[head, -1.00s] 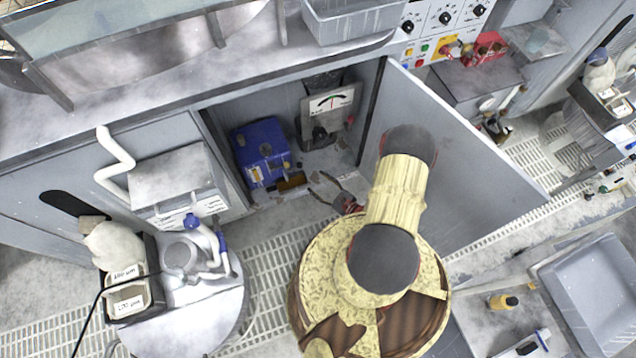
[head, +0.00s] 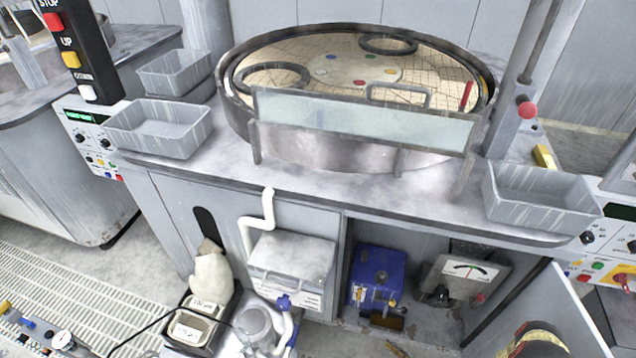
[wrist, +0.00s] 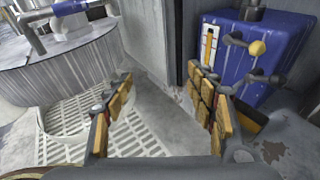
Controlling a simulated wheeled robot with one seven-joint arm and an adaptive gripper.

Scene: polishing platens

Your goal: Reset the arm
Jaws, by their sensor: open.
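My gripper (wrist: 160,120) shows in the wrist view with its two padded fingers spread wide and nothing between them. Beyond and between the fingers is a grey cabinet edge and the floor grating. In the head view only a small yellow and dark part of my arm shows at the lower right edge; the gripper itself is out of that view.
A blue box (head: 377,278) with a yellow knob stands in the open cabinet; it is close right of my gripper in the wrist view (wrist: 245,60). A gauge box (head: 464,276) is beside it. The open cabinet door (head: 575,305) is at right. A polishing platen (head: 345,78) is above.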

